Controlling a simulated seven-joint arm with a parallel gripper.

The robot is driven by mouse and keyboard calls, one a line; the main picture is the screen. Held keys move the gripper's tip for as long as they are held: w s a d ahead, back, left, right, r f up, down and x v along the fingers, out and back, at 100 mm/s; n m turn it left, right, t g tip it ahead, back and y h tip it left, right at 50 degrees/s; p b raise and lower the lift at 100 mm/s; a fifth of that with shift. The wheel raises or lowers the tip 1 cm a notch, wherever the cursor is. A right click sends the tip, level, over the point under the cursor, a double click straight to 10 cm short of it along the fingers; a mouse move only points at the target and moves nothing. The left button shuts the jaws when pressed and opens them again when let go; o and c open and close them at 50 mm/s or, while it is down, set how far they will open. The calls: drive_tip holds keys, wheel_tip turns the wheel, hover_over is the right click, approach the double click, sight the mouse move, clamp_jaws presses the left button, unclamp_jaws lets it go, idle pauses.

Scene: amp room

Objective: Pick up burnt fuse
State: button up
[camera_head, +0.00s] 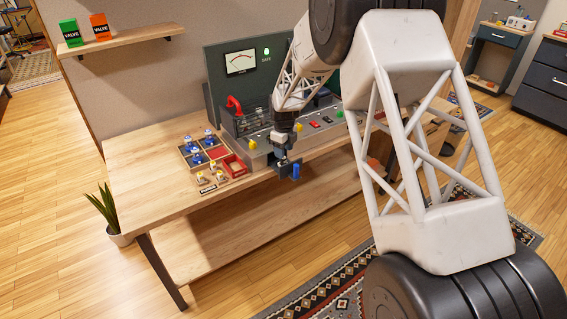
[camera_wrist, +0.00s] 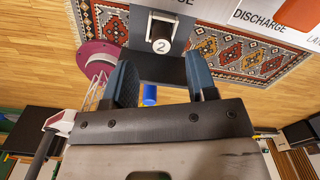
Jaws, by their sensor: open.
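My gripper (camera_head: 287,165) is at the front edge of the bench, before the control panel (camera_head: 258,140). In the wrist view my gripper (camera_wrist: 161,78) is open, its two blue-padded fingers apart. I cannot make out a burnt fuse for certain in either view.
A wooden tray (camera_head: 181,150) with blue-topped parts, small pale parts and a red compartment (camera_head: 235,167) lies left of the panel. A meter (camera_head: 241,62) and green lamp (camera_head: 267,50) are behind. The bench's left end (camera_head: 140,175) is clear.

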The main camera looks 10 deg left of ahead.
sight(284, 162)
drive_tip(key=shift+w+f, duration=0.15)
drive_tip(key=shift+f, duration=2.4)
clamp_jaws()
